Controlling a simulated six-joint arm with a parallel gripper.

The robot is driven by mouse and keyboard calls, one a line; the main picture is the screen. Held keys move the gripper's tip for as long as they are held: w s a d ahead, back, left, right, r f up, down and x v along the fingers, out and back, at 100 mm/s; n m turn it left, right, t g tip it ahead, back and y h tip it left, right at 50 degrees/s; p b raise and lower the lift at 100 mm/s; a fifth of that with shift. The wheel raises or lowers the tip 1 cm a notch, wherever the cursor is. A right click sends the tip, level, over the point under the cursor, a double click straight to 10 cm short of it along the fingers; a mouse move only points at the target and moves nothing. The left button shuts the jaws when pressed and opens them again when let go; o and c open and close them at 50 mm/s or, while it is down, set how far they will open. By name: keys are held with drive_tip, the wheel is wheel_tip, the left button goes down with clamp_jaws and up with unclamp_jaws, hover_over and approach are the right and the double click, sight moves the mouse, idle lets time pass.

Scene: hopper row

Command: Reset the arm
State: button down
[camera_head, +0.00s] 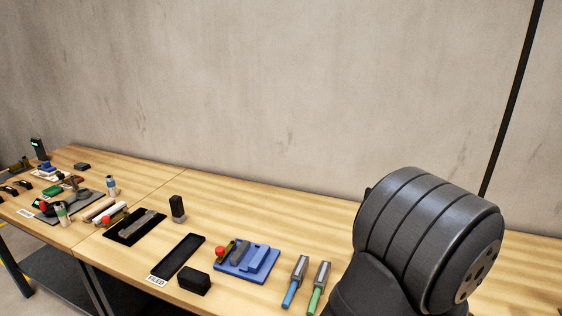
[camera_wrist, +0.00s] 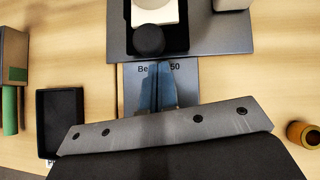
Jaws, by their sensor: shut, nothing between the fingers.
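My gripper (camera_wrist: 158,68) shows in the wrist view with its two fingers together and nothing between them. It points toward a grey plate with partly hidden lettering (camera_wrist: 188,84), just below a black round knob (camera_wrist: 148,40). I cannot tell whether the fingertips touch the plate. Part of my arm, a large dark grey ribbed joint, fills the right side of the head view. My gripper is out of sight in the head view.
A wooden bench (camera_head: 320,213) runs along a wall. On it are a blue fixture (camera_head: 262,258), a blue-handled tool (camera_head: 294,284), a green-handled tool (camera_head: 319,290) and a black block (camera_head: 194,282). The wrist view has a black open box (camera_wrist: 60,120) and a brown cylinder (camera_wrist: 302,134).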

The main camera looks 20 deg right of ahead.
drive_tip(key=shift+s+a, duration=0.7)
